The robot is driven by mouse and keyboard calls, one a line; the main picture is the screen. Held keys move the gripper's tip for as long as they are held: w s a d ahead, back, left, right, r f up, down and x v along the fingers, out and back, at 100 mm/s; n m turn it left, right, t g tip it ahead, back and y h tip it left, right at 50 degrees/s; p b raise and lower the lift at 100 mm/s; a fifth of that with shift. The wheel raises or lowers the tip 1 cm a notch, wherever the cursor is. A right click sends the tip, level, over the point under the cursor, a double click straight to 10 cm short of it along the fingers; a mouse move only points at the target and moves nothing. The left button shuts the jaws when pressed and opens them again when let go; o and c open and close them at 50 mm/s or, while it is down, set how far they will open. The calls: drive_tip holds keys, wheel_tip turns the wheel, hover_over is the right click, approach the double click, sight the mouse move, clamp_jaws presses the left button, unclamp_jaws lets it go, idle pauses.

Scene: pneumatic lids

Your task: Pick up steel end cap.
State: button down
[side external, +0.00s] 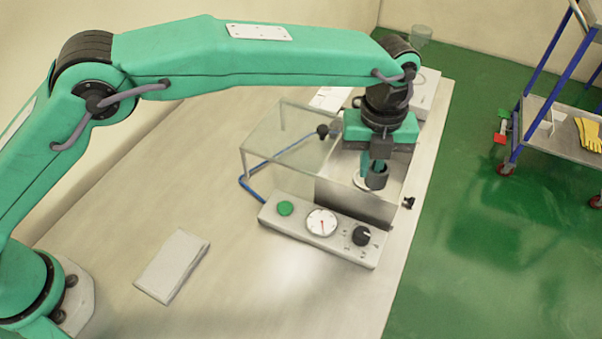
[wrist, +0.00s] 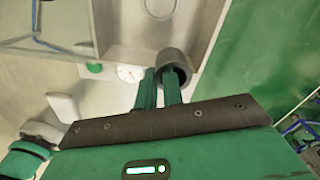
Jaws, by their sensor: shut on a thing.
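The steel end cap is a dark grey hollow cylinder (side external: 377,178) under my wrist in the side view. In the wrist view the cap (wrist: 173,62) shows its open end toward me. My gripper (side external: 370,162) is shut on the cap's wall. In the wrist view one finger of my gripper (wrist: 160,82) runs into the cap's opening and the other lies outside, to its left. A pale round disc (side external: 361,184) lies just below and beside the cap. Whether the cap touches the surface below it is hard to tell.
A clear cover (side external: 285,135) stands left of my gripper. The control panel (side external: 270,211) has a green button, a gauge and a black knob. A white pad (side external: 173,266) lies on the bench (side external: 110,215). A blue trolley (side external: 550,115) stands right on the green floor.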

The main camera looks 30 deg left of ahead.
sight(375, 175)
drive_tip(key=shift+s+d+r, duration=0.3)
drive_tip(key=shift+s+r, duration=0.2)
drive_tip(key=shift+s, duration=0.25)
drive_tip(key=shift+s+d+r, duration=0.25)
drive_tip(key=shift+s+r, duration=0.25)
drive_tip(key=shift+s, duration=0.25)
drive_tip(key=shift+s+d+r, duration=0.3)
drive_tip(key=shift+s+r, duration=0.2)
drive_tip(key=shift+s, duration=0.25)
